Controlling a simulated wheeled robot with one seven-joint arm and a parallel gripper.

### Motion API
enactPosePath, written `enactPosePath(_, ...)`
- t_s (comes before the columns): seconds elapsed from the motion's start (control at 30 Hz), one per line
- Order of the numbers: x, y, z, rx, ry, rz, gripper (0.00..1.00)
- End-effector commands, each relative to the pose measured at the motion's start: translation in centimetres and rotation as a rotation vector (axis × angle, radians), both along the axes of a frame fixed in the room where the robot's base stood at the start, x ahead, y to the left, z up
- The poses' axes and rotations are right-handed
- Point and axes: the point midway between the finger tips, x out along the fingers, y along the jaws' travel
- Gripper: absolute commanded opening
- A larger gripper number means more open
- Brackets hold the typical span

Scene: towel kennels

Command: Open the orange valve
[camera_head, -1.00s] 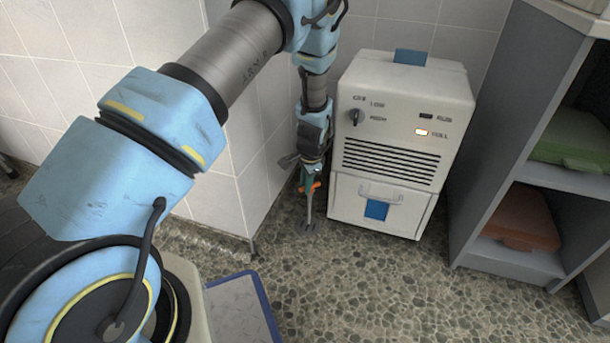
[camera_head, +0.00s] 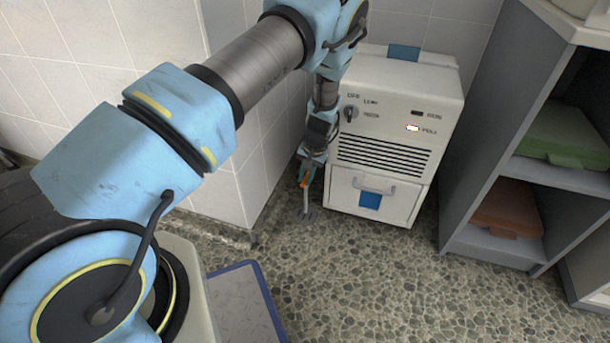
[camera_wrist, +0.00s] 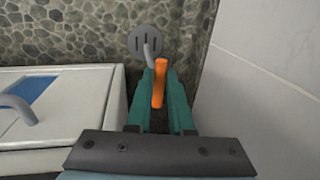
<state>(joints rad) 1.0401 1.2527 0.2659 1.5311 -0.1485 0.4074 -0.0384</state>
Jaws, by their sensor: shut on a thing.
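The orange valve handle (camera_wrist: 160,80) sits between the green fingers of my gripper (camera_wrist: 158,78) in the wrist view, and the gripper is shut on it. A thin grey pipe (camera_wrist: 149,57) runs from the handle down to a round slotted drain (camera_wrist: 147,41) in the floor. In the head view the orange handle (camera_head: 304,178) is small and partly covered by my gripper (camera_head: 306,173), low in the gap between the tiled wall and the white machine. The exact angle of the handle is hard to tell.
The white machine (camera_head: 385,140), with a lit lamp and a drawer, stands close to the right of my gripper. A tiled wall (camera_head: 215,150) is close on the left. A grey shelf (camera_head: 470,160) stands farther right. The pebbled floor (camera_head: 370,280) in front is clear.

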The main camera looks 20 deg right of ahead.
Motion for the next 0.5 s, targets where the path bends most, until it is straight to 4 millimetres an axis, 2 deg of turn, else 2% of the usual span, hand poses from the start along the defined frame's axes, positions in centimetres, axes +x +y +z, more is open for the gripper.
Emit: enactPosePath(0.5, -0.09, -0.01, -0.05, 0.001, 0.001, 0.042, 0.00)
